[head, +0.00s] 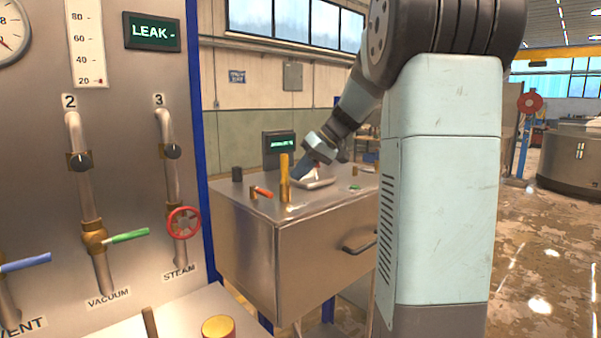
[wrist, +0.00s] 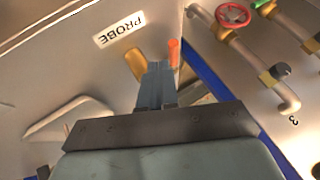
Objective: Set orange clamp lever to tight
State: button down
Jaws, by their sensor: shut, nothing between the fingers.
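The orange clamp lever (head: 263,192) lies on top of the steel chamber (head: 295,235), left of a tall brass post (head: 284,178). In the wrist view the orange lever (wrist: 173,53) stands just beyond and right of my fingertips. A brass piece (wrist: 135,64) is just left of them. My gripper (wrist: 158,68) has its fingers together with nothing between them; whether they touch the lever I cannot tell. In the head view my gripper (head: 302,172) is low over the chamber top, right of the brass post. The lever's base is partly hidden by my fingers in the wrist view.
A valve panel with a red wheel (head: 184,223) and a green lever (head: 126,236) rises at left. A PROBE label (wrist: 118,29) shows in the wrist view.

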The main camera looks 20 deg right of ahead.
aim_at(265, 193)
jog(key=x, duration=0.7)
jog(key=shift+f, duration=0.2)
